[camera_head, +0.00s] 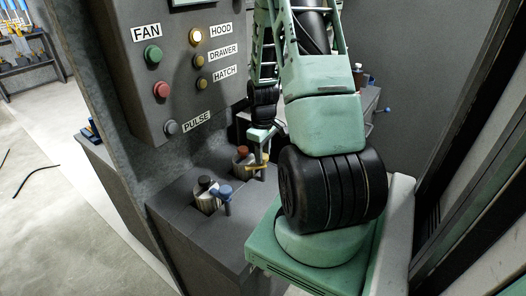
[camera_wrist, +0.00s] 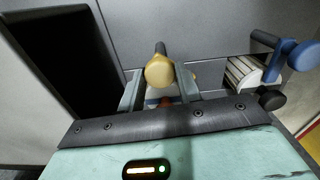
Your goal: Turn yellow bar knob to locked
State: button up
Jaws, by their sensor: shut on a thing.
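The yellow bar knob (camera_wrist: 159,72) is between the two fingers of my gripper (camera_wrist: 160,88) in the wrist view. My gripper is shut on it, and its rounded yellow end faces the camera. In the head view the yellow knob (camera_head: 246,166) sits on the grey bench at the foot of the panel, partly hidden by my gripper (camera_head: 261,146), which reaches down onto it from above. A reddish part (camera_head: 242,151) shows just behind it. Any locked mark is not readable in either view.
The grey panel (camera_head: 180,70) with labelled buttons rises at left. Open floor (camera_head: 40,220) lies far left.

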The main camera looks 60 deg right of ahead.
jog(key=m, duration=0.5)
jog(key=shift+m, duration=2.4)
jog(key=o, duration=1)
jog(key=shift+c, duration=0.2)
notch_tip(320, 180, up, 18)
jog(key=b, duration=0.1)
jog(key=shift+f, duration=0.25)
